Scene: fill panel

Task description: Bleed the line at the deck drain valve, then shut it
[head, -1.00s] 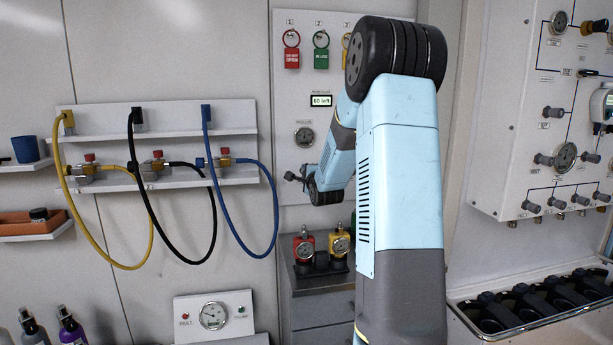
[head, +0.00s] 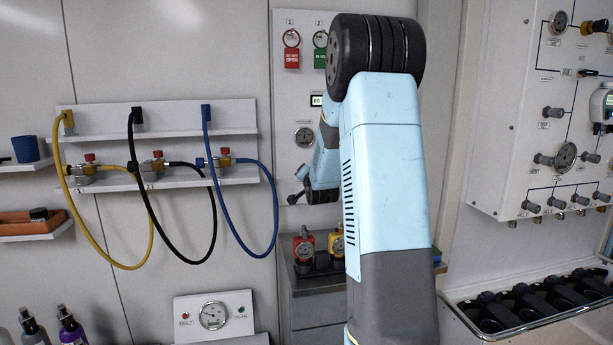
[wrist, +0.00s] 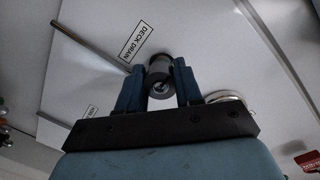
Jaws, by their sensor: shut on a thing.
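In the wrist view, the deck drain valve (wrist: 160,72) is a dark round knob with a pale centre, beside the tilted "DECK DRAIN" label (wrist: 136,42) on a white panel. My gripper (wrist: 158,66) is shut on this knob, with one blue finger on each side of it. How far the valve is turned cannot be told. In the head view my own arm crosses the lower part of the narrow panel (head: 287,150), and the grip on the knob cannot be made out there.
Red (head: 304,249) and yellow (head: 336,246) gauge units stand below my arm. Looped hoses (head: 277,205) hang at the left. In the wrist view, a metal rod (wrist: 88,46) lies near the label.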

